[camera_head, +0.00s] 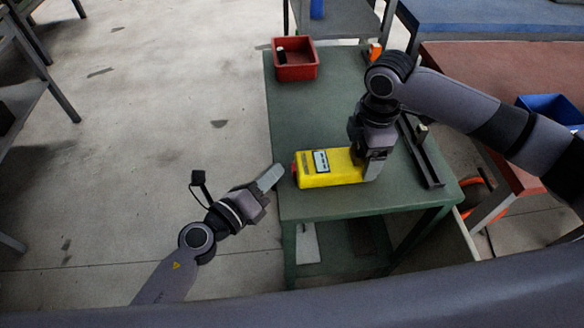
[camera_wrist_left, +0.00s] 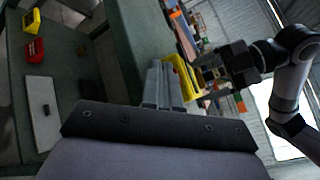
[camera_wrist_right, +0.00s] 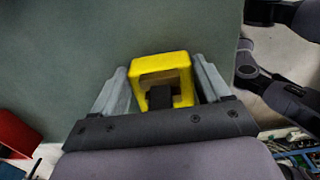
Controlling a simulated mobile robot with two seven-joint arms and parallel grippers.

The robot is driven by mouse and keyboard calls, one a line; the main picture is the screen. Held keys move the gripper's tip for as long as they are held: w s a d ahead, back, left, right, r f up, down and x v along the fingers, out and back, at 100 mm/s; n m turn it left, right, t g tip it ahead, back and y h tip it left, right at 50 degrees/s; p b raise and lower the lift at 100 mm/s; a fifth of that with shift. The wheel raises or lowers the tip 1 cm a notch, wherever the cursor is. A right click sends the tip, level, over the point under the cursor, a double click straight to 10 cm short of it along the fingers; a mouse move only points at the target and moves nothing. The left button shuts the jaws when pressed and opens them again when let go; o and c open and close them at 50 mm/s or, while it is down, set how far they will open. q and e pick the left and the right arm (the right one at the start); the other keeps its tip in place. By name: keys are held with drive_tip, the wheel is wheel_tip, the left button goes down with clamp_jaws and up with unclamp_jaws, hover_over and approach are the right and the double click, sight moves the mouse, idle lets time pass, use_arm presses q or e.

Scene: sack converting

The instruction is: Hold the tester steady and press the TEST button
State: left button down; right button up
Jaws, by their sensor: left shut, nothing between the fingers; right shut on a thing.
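The yellow tester (camera_head: 343,165) lies on the green table, its small grey display facing up. A small red part (camera_head: 294,172) shows at its left end; no TEST lettering is readable. My right gripper (camera_head: 374,168) is shut on the tester's right end. In the right wrist view its fingers stand on either side of the yellow frame-like end (camera_wrist_right: 165,64). My left gripper (camera_head: 274,175) is shut and empty at the table's left edge, just left of the red part; contact cannot be told. In the left wrist view the tester (camera_wrist_left: 182,76) is partly hidden behind the fingers (camera_wrist_left: 162,82).
A red bin (camera_head: 296,72) stands at the table's far left corner. A dark rail-like fixture (camera_head: 424,155) lies right of my right gripper, and an orange item (camera_head: 375,52) is at the back. A blue bin (camera_head: 550,108) sits on the red-topped bench. The table's middle is clear.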

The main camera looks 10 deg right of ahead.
use_arm(q)
drive_tip(key=shift+d, duration=0.15)
drive_tip(key=shift+d, duration=0.3)
drive_tip(key=shift+d, duration=0.55)
idle(0.9)
drive_tip(key=shift+a, duration=0.95)
drive_tip(key=a, duration=0.5)
idle(1.7)
